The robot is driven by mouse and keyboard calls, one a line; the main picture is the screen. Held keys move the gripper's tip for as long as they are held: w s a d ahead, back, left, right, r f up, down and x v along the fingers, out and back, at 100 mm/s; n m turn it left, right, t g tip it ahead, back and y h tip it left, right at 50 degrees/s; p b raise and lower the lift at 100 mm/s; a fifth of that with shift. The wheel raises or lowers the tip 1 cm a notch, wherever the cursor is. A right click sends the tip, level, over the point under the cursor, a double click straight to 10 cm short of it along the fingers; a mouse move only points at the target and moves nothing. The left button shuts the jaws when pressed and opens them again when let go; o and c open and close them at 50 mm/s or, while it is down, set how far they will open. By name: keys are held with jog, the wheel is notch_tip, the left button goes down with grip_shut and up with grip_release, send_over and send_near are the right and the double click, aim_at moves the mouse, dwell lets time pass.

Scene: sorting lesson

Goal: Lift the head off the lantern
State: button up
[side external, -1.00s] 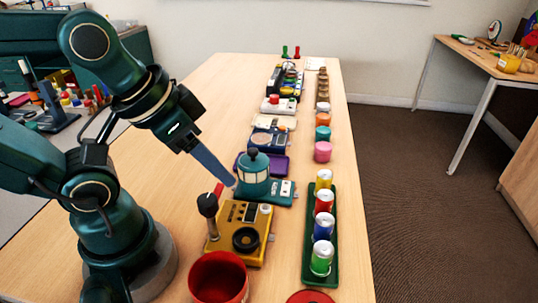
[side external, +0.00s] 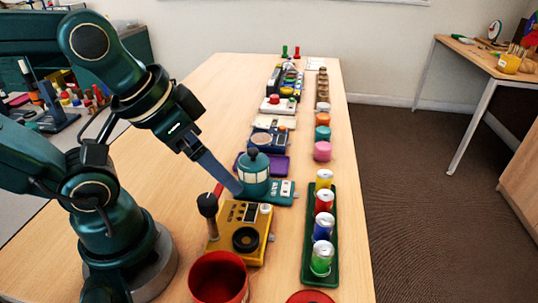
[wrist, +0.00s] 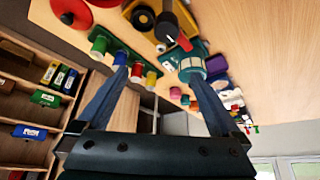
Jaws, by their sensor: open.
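The lantern (side external: 254,174) is a teal, domed piece with a cream band and a dark knob on top. It stands upright on a flat teal base (side external: 284,187) with a white panel. In the wrist view the lantern (wrist: 190,66) shows near the right fingertip. My gripper (side external: 236,189) is at the lantern's lower left in the side view; I cannot tell if it touches. In the wrist view my gripper (wrist: 163,76) is open, its two long blue-grey fingers well apart with nothing held between them.
A yellow device (side external: 239,226) with a black-knobbed lever stands in front of the lantern. A red bowl (side external: 219,278) is nearer still. A green tray (side external: 308,262) with several cans lies to the right. A purple tray (side external: 279,164) and other devices stand behind. The table's left part is clear.

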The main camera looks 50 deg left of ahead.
jog(key=n+g, duration=0.4)
jog(key=n, duration=0.4)
send_near(253, 159)
jog(key=shift+w+d+f, duration=0.2)
jog(key=shift+d+f, duration=0.25)
jog(key=shift+d, duration=0.05)
jog(key=shift+w+d+f, duration=0.2)
jog(key=shift+d+f, duration=0.25)
jog(key=shift+d, duration=0.05)
jog(key=shift+n+g, duration=0.5)
jog(key=shift+g, duration=0.3)
jog(key=f, duration=0.1)
jog(key=a+f, duration=0.1)
jog(key=f, duration=0.1)
jog(key=w+a+f, duration=0.1)
jog(key=shift+a+f, duration=0.2)
jog(key=shift+f, duration=2.6)
jog(key=c, duration=1.2)
jog(key=shift+o, duration=0.2)
jog(key=shift+r, duration=0.1)
